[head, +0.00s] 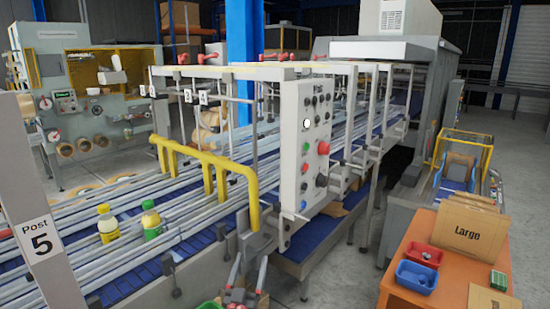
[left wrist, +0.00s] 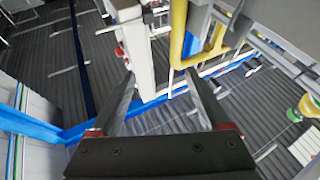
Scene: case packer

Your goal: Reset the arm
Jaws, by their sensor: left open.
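My left gripper (head: 248,262) is at the bottom centre of the head view, in front of the conveyor's near edge and below the control panel (head: 305,140). Its two dark fingers point up and away and are spread apart. In the left wrist view the left gripper (left wrist: 160,78) is open with nothing between the fingers. A white post and a yellow bar (left wrist: 180,35) show beyond the fingertips; I cannot tell how close they are. My right gripper is in neither view.
At right, an orange table (head: 400,255) holds a red bin (head: 422,255), a blue bin (head: 414,276) and cardboard.

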